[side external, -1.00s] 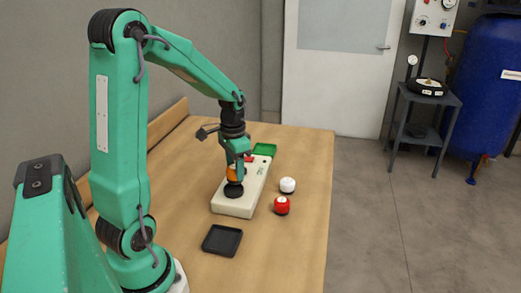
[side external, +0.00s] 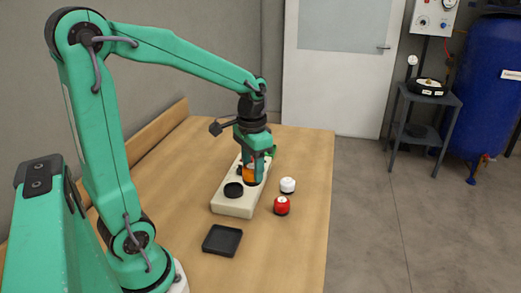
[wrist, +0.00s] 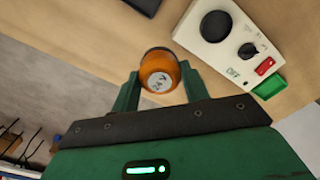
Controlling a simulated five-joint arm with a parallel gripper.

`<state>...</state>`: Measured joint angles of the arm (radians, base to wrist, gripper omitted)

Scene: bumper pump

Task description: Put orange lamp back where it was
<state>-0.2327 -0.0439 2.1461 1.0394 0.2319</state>
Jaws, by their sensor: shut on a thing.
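The orange lamp (side external: 250,173) is between the fingers of my gripper (side external: 253,180), which is shut on it. In the wrist view the lamp (wrist: 159,72) shows its round end with a printed mark, clasped by both fingers of the gripper (wrist: 160,73). The cream panel box (side external: 232,207) lies on the bench, with a black round seat (side external: 233,190) bare near its front end. In the wrist view the panel (wrist: 209,48) is to the right of the lamp, with a large black round seat (wrist: 216,26) and a smaller one (wrist: 247,50). In the side view my gripper hides the panel's middle.
A white capped piece (side external: 288,185) and a red one (side external: 282,205) stand on the bench right of the panel. A dark square tray (side external: 222,240) lies in front.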

